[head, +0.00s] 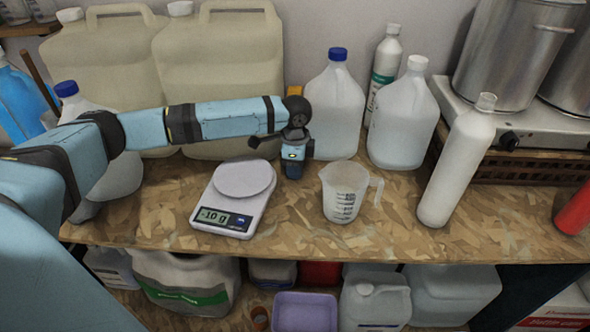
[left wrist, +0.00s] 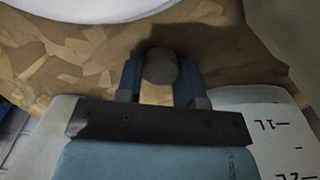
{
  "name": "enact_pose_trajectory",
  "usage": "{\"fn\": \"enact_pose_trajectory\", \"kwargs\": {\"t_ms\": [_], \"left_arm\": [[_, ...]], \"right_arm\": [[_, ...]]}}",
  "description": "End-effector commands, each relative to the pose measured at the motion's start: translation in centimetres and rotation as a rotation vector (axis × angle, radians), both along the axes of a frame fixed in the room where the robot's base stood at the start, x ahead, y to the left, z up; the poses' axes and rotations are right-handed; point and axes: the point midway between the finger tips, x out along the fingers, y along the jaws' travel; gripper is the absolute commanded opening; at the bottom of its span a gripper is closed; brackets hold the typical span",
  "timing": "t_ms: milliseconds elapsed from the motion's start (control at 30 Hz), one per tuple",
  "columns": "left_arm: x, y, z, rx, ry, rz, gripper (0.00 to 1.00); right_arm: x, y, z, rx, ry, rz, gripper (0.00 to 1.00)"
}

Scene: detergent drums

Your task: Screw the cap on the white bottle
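The white bottle (head: 455,172) stands at the right of the bench in the head view, with a bare, open neck and no cap on it. My left gripper (head: 293,172) points down, low over the bench, between the scale and the measuring jug. In the left wrist view a small round grey cap (left wrist: 160,67) sits between the fingers of my left gripper (left wrist: 159,75), which appear to touch it on both sides. In the head view the cap is hidden by the gripper. My right gripper is in neither view.
A kitchen scale (head: 235,200) lies left of the gripper and a clear measuring jug (head: 343,192) right of it, towards the bottle. Jugs (head: 335,110) and large drums (head: 220,75) stand behind. A hotplate (head: 520,125) with pots is behind the bottle; a red object (head: 574,212) lies right.

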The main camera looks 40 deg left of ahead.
Motion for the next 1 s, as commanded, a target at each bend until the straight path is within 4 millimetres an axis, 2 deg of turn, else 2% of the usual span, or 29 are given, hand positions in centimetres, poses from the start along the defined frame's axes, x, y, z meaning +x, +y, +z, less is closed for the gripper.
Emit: {"fn": "enact_pose_trajectory", "kwargs": {"t_ms": [367,567,767,1000], "left_arm": [[0.0,0.0,0.2,0.000,0.000,0.000,0.13],[0.1,0.0,2.0,0.000,-0.002,0.001,0.13],[0.1,0.0,6.4,-0.001,-0.005,0.000,0.13],[0.1,0.0,13.5,-0.002,-0.005,0.000,0.13]], "right_arm": [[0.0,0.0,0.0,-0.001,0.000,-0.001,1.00],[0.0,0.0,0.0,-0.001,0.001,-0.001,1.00],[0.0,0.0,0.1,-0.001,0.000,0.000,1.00],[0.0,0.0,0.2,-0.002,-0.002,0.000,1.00]]}}
